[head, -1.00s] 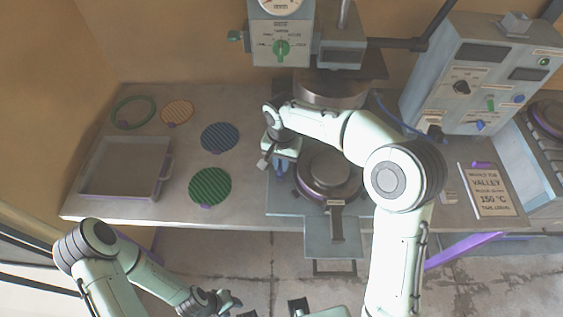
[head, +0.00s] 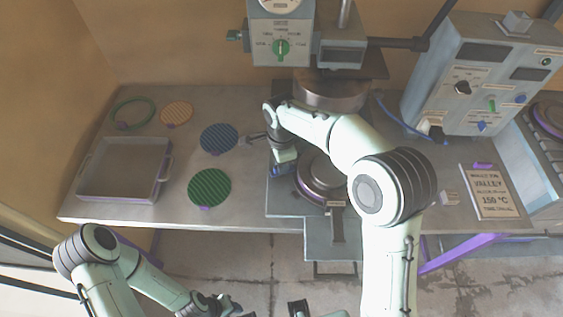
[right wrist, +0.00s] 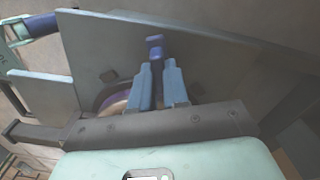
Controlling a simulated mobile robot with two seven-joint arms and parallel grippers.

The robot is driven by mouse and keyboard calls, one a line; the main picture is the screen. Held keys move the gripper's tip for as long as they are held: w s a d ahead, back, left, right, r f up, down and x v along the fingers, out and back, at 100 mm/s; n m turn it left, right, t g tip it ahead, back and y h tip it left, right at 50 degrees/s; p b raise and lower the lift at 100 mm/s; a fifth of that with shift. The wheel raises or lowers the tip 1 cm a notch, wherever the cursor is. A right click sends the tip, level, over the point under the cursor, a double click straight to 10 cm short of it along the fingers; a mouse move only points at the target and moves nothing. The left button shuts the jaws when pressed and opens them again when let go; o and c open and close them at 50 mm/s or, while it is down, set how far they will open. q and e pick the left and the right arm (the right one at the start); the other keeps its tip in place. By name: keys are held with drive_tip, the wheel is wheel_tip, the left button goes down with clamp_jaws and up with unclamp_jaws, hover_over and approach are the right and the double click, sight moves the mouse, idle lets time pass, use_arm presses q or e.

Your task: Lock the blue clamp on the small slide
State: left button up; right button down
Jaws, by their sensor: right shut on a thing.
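The small slide (head: 285,203) is a grey plate under the press and carries a round metal mould (head: 322,178) with a purple rim. My right gripper (head: 282,169) is low at the slide's left side, beside the mould. In the right wrist view, its two blue fingers (right wrist: 159,70) are close together at the dark blue clamp (right wrist: 154,45). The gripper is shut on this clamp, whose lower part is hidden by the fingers. My left gripper (head: 218,304) hangs low at the front, away from the slide; its jaws are too small to read.
The press head (head: 283,35) stands behind the slide. A grey tray (head: 122,195), green disc (head: 209,188), blue disc (head: 219,138), orange disc (head: 176,113) and green ring (head: 133,113) lie to the left. The control box (head: 475,85) and a sign (head: 493,190) are at right.

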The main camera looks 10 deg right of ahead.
use_arm(q)
drive_tip(key=shift+w+r, duration=0.1)
drive_tip(key=shift+r, duration=0.05)
use_arm(e)
drive_tip(key=shift+m, duration=2)
drive_tip(key=c, duration=1.1)
unclamp_jaws()
use_arm(q)
drive_tip(key=shift+w+r+p, duration=0.45)
drive_tip(key=shift+r+p, duration=0.1)
drive_tip(key=shift+r, duration=0.05)
drive_tip(key=shift+w+r+p, duration=0.4)
drive_tip(key=shift+r+p, duration=0.1)
drive_tip(key=shift+r, duration=0.1)
use_arm(e)
wheel_tip(320, 180, up, 13)
drive_tip(key=shift+r, duration=0.15)
